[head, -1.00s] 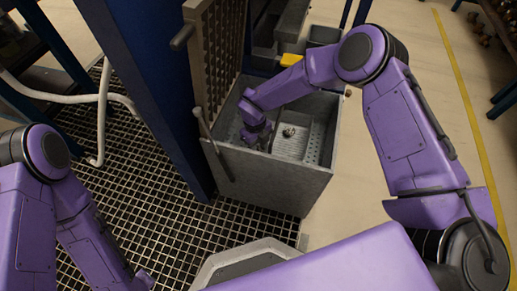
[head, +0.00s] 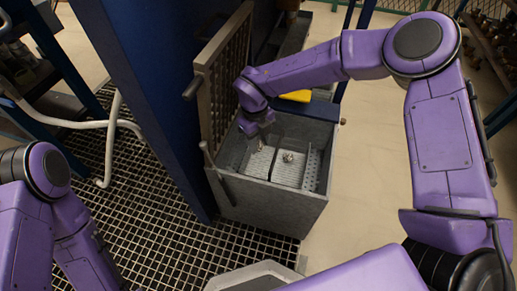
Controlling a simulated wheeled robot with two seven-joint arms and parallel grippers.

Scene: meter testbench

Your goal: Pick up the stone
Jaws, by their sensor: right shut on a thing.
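My right gripper (head: 258,142) points down into the open grey metal box (head: 265,208), at the left part of its inside. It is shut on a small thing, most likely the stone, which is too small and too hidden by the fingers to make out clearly. The gripper is above the light ribbed trays (head: 262,162) on the box floor. A small shiny metal piece (head: 288,157) sits on the trays, to the right of the gripper and apart from it. My left arm shows at the lower left, with its gripper out of the picture.
A raised grated lid (head: 222,75) stands at the box's left, next to a blue post (head: 140,85). A lever (head: 215,165) is on the box's front left. A yellow thing (head: 296,96) lies behind the box. Bare floor (head: 365,150) is on the right.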

